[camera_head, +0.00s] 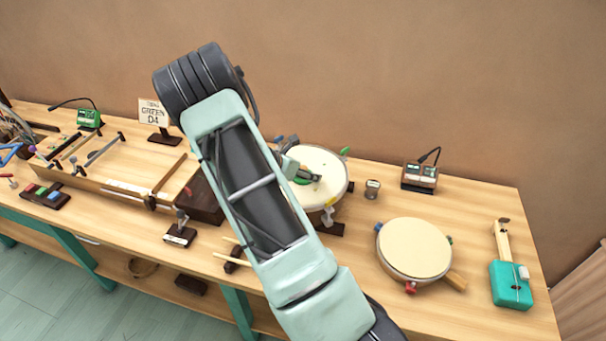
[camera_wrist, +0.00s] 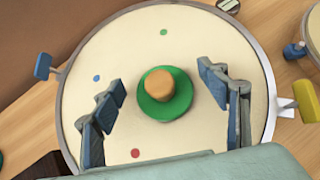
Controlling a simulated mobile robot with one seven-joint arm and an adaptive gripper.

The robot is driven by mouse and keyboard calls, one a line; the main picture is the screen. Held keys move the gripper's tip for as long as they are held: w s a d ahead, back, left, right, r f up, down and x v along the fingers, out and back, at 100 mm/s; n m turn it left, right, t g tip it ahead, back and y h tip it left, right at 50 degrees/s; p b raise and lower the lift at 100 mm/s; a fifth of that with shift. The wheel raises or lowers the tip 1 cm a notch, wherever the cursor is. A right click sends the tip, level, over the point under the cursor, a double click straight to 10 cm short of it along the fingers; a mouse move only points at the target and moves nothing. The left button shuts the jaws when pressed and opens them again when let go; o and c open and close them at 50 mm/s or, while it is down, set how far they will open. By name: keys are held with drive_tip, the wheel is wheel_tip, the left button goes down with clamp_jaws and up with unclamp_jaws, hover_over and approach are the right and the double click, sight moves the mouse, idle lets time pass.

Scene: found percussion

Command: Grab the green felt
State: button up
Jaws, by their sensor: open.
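The green felt (camera_wrist: 181,105) is a round green disc with a tan knob on top. It lies near the middle of a pale drumhead (camera_wrist: 125,58) in the wrist view. My gripper (camera_wrist: 161,84) is open over the drum, with one finger left of the felt and one right. Clear gaps show between the felt and both fingers. Their height above the drumhead is hard to tell. In the head view my gripper and arm partly cover the drum (camera_head: 326,162), and only a bit of green shows by the fingers.
Coloured tuning knobs stick out around the drum's rim. A small metal cylinder (camera_head: 372,188), a second drum (camera_head: 415,248) and a teal stringed instrument (camera_head: 511,284) stand to the right. A dark device (camera_head: 419,177) is behind. A wooden tray of tools (camera_head: 120,165) lies left.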

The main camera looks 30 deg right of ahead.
drive_tip(key=c, duration=1.2)
